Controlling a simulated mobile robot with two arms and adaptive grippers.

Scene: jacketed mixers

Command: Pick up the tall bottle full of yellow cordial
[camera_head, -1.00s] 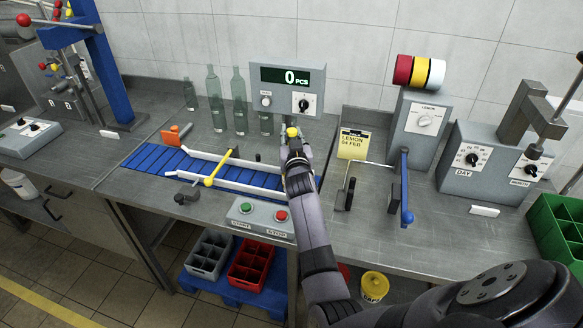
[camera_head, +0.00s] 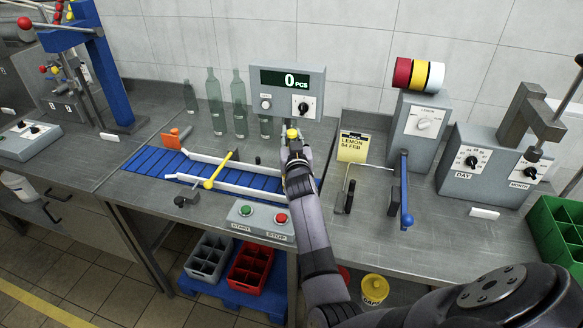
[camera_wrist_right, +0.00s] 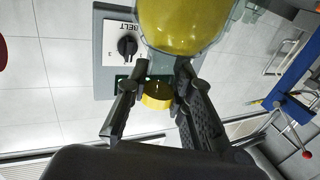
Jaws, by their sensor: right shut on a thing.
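My right gripper (camera_head: 295,152) reaches in from the lower right to the right end of the blue belt, below the counter display. It is shut on the bottle of yellow cordial. In the right wrist view its fingers (camera_wrist_right: 158,98) close around the neck, by the yellow cap (camera_wrist_right: 157,96), with the bottle's rounded yellow body (camera_wrist_right: 185,20) beyond them. In the head view only the yellow cap (camera_head: 292,133) shows clearly above the gripper; most of the bottle is hidden. I cannot tell whether its base touches the bench. My left gripper is not in view.
Several empty clear bottles (camera_head: 239,105) stand behind the blue belt (camera_head: 160,162), left of the counter box (camera_head: 288,91). The start-stop box (camera_head: 261,220) is in front. A lemon date card (camera_head: 353,147) and a blue lever (camera_head: 404,190) stand close on the right.

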